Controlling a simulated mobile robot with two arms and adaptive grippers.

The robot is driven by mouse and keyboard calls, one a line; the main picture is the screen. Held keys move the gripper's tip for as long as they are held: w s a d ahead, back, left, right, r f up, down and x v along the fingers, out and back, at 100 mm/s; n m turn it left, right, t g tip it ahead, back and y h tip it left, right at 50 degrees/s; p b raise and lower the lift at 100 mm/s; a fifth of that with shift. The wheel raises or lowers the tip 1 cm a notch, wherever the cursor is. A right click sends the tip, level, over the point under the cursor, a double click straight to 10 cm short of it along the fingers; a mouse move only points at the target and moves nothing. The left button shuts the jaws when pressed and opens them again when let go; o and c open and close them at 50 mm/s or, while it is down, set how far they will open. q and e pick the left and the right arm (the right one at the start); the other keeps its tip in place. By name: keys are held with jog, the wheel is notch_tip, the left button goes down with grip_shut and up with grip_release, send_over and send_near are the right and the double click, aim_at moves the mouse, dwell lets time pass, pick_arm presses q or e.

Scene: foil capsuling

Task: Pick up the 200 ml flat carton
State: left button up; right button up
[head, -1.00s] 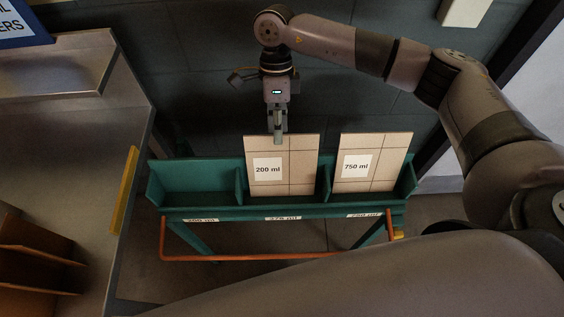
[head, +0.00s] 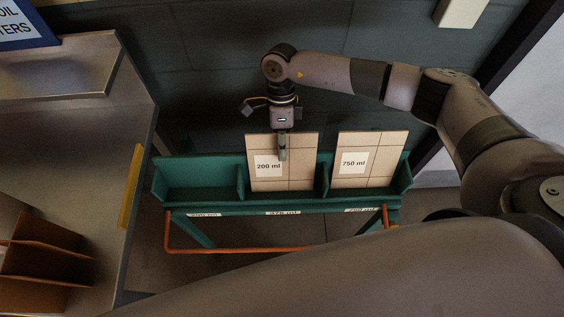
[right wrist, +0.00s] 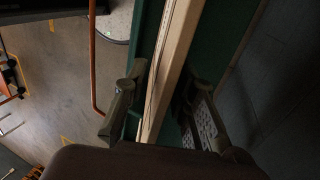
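The 200 ml flat carton (head: 267,182) is a tan flat pack with a white label. It stands upright in the middle compartment of the green rack (head: 200,206). My right gripper (head: 282,155) has come down over its top edge, one finger in front of the label side. In the right wrist view the carton's edge (right wrist: 168,75) runs between the two open fingers (right wrist: 164,82), with a gap visible on at least one side. The far finger is hidden behind the carton in the head view. My left gripper is out of view.
A 750 ml flat carton (head: 378,175) stands in the right compartment, close by. The left compartment (head: 197,180) is empty. A steel bench (head: 90,150) with brown dividers (head: 45,262) is at left. An orange rail (head: 250,250) runs along the rack's front. A dark wall is behind.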

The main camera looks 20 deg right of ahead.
grip_shut()
dwell(0.4)
jog(key=shift+r, duration=0.1)
